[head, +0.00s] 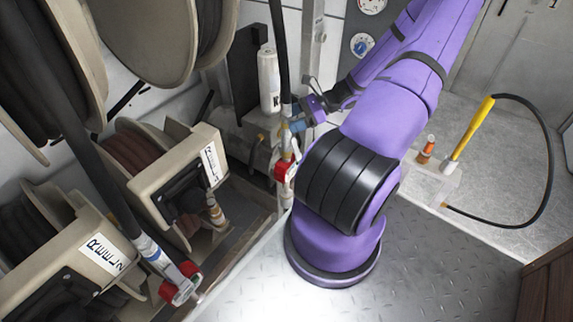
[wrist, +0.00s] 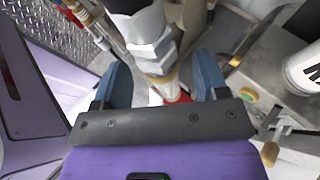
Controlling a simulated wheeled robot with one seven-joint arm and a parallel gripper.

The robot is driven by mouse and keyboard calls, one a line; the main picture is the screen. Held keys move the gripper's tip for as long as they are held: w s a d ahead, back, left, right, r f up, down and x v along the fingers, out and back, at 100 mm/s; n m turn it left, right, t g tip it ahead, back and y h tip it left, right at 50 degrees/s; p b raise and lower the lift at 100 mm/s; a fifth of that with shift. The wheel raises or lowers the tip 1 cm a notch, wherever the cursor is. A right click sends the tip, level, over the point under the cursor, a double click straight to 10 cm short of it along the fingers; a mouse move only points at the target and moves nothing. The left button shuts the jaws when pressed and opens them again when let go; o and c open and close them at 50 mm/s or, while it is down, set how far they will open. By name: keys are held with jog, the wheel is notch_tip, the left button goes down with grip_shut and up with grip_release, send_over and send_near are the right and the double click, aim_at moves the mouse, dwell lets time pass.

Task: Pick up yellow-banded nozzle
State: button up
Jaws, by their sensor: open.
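A nozzle with a pale grey fitting and a yellowish band (wrist: 160,79) stands between my fingers in the wrist view, with a red part at its far end. My gripper (wrist: 162,65) is open, with one blue finger on each side of it. I see gaps and no clear contact. In the head view my gripper (head: 297,119) is small and partly hidden by the wrist, beside a hanging hose with a red-ended nozzle (head: 285,171).
Another red-ended nozzle (head: 180,284) hangs at the lower left, by the reel labelled REEL 2 (head: 103,252). A white cylinder (head: 268,80) stands close behind my gripper. A yellow tool (head: 469,132) with a black hose and an orange bottle (head: 427,149) are at the right.

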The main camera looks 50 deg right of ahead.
jog(key=shift+x, duration=1.05)
grip_shut()
jog(key=shift+r, duration=0.15)
